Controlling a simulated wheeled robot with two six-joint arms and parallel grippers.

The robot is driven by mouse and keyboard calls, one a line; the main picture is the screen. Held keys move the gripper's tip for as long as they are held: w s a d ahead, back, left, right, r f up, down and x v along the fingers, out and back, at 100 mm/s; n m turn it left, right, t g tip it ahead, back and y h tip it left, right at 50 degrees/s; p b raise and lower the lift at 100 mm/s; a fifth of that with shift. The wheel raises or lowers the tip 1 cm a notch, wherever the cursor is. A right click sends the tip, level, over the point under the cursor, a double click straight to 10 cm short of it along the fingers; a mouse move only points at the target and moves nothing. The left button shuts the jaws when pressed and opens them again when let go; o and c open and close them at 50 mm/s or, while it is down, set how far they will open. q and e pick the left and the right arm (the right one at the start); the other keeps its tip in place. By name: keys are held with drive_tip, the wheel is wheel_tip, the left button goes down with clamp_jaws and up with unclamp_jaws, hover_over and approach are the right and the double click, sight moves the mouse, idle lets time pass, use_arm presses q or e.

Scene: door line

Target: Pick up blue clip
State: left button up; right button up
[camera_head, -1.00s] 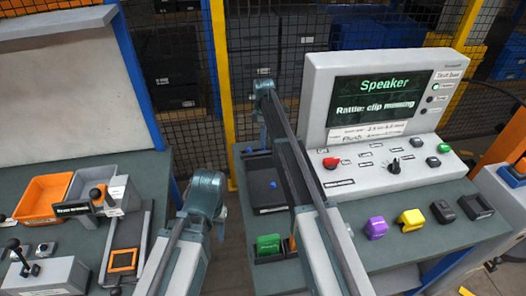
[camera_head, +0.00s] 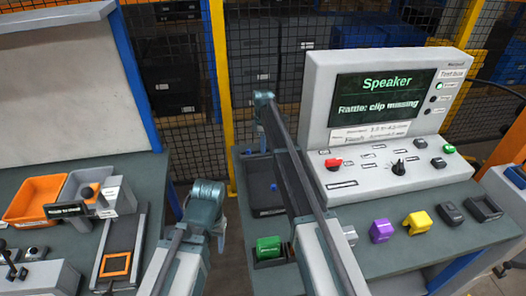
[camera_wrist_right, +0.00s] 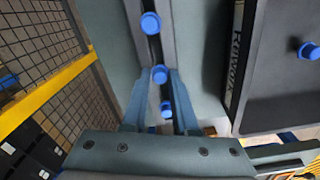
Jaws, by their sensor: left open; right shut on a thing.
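In the right wrist view, several blue clips with round heads show. One blue clip (camera_wrist_right: 160,74) sits between the fingertips of my right gripper (camera_wrist_right: 159,80), which is shut on it. Another blue clip (camera_wrist_right: 150,23) stands beyond the tips on a narrow strip, and one more (camera_wrist_right: 166,108) shows between the fingers nearer the palm. A separate blue clip (camera_wrist_right: 308,50) is in the dark tray at the right. In the head view, my right arm hides much of that area. My left gripper (camera_head: 215,222) is open at lower centre-left; its fingers are hardly visible.
The dark tray (camera_head: 254,205) lies left of the test console (camera_head: 400,170), whose screen reads "Rattle: clip missing". Green (camera_head: 268,248), purple (camera_head: 381,230) and yellow (camera_head: 418,223) blocks are on the bench. An orange bin (camera_head: 36,198) is on the left bench. A mesh fence stands behind.

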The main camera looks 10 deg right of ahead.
clamp_jaws()
wheel_tip(320, 180, up, 10)
drive_tip(key=p, duration=1)
drive_tip(key=shift+o, duration=1.4)
unclamp_jaws()
clamp_jaws()
